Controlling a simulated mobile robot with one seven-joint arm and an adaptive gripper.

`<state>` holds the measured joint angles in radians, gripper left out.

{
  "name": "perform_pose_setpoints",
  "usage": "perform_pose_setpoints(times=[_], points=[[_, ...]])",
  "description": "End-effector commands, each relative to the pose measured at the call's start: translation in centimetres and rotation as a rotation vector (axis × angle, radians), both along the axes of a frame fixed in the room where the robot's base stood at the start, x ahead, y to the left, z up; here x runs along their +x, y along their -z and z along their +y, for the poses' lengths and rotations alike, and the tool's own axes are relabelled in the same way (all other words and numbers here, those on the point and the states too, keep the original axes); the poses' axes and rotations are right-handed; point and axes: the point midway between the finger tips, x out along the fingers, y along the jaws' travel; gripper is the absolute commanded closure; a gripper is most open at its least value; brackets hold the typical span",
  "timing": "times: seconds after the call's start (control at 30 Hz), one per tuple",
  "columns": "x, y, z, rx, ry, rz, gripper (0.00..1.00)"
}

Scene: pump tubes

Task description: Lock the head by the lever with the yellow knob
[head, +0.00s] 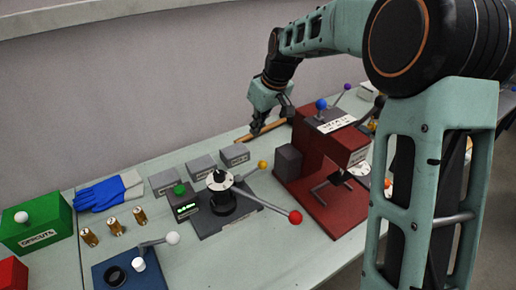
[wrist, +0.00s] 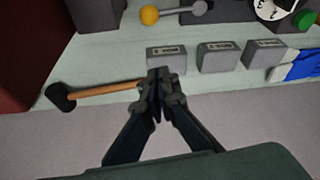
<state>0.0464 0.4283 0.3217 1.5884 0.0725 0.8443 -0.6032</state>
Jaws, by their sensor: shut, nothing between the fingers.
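The yellow knob (head: 262,165) is on the end of a short grey lever at the back right of the dark pump head (head: 222,190). In the wrist view the yellow knob (wrist: 149,15) is at the top edge with its grey lever running right. The white-topped head (wrist: 275,8) is partly cut off there. A longer lever with a red knob (head: 295,217) reaches out from the head towards the front right. My gripper (head: 257,127) is behind the yellow knob, apart from it. In the wrist view my gripper (wrist: 159,76) is shut and empty, close to a grey labelled block.
Grey labelled blocks (head: 236,154) stand in a row behind the pump. A mallet (wrist: 105,91) with a wooden handle lies by my fingers. A red press (head: 310,195) stands to the right. Blue gloves (head: 98,193), brass weights (head: 115,226) and a green box (head: 38,232) are at the left.

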Motion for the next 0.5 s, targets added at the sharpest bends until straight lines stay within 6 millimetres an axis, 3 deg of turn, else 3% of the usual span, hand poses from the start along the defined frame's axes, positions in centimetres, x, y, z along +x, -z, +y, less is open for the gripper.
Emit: perform_pose_setpoints(times=[0.17, 0.5], points=[[0.4, 2.2, 0.5, -0.001, -0.001, 0.005, 1.0], [2.2, 9.1, 2.3, -0.002, -0.001, 0.006, 1.0]])
